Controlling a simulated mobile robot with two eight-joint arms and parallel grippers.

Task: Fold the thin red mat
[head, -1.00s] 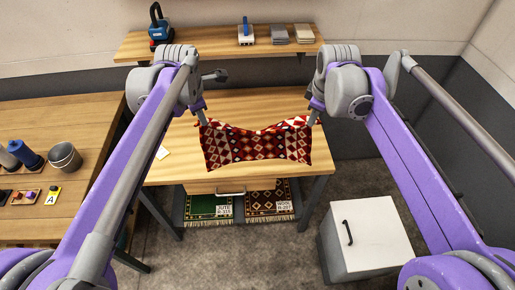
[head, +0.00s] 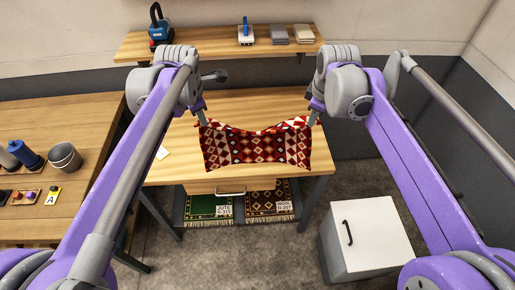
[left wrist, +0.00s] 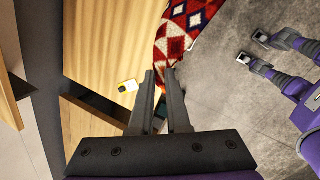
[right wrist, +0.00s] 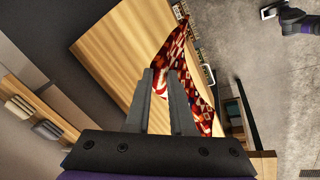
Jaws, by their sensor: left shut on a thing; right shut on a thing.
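The thin red mat (head: 255,148), patterned in red, white and dark, hangs between my two grippers over the front part of the wooden table. My left gripper (head: 202,122) is shut on the mat's upper left corner. My right gripper (head: 313,120) is shut on its upper right corner. The mat also shows beyond the fingers in the left wrist view (left wrist: 185,30) and in the right wrist view (right wrist: 180,75). Its back side is hidden in the head view.
The wooden table (head: 250,103) is clear behind the mat, with a small pale card (head: 162,152) at left. Below are folded rugs (head: 270,200). A white cabinet (head: 370,235) stands right, a workbench (head: 65,120) left. A shelf (head: 200,45) runs along the back wall.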

